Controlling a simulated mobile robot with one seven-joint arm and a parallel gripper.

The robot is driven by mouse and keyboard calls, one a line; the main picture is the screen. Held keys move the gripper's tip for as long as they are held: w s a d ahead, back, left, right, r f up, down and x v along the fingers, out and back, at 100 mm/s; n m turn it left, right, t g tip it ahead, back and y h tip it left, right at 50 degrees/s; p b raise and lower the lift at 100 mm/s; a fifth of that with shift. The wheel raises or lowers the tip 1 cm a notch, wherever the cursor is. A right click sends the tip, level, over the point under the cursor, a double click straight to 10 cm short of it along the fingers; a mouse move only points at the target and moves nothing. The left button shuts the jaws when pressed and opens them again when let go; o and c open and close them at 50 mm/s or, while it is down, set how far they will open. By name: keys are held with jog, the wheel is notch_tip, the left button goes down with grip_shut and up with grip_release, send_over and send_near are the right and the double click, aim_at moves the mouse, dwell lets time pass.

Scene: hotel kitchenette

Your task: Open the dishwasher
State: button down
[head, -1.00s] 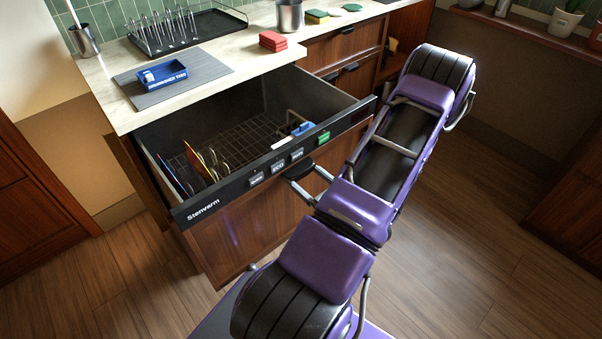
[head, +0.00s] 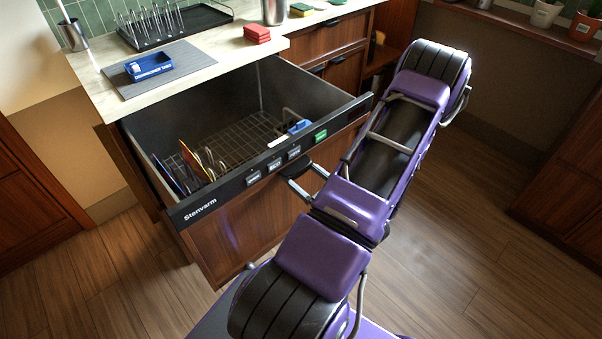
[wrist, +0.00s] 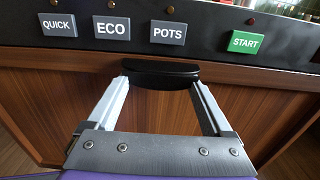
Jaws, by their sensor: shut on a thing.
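The dishwasher (head: 215,205) is a drawer type with a wooden front and a dark top panel marked Stenvarm. Its drawer stands well out from under the counter, with the wire rack (head: 235,138) inside showing. Its black handle (wrist: 160,70) sits below the panel buttons, in the middle of the wrist view. My gripper (wrist: 160,80) is shut on this handle, one finger at each end. In the head view my gripper (head: 300,180) reaches the drawer front from the right, partly hidden by my arm.
Several plates (head: 195,162) and a blue item (head: 299,127) are in the rack. The wood floor (head: 450,265) to the right is clear.

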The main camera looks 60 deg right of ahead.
grip_release()
jog(key=v, duration=1.7)
jog(key=shift+s, duration=0.2)
jog(key=shift+s+f, duration=0.1)
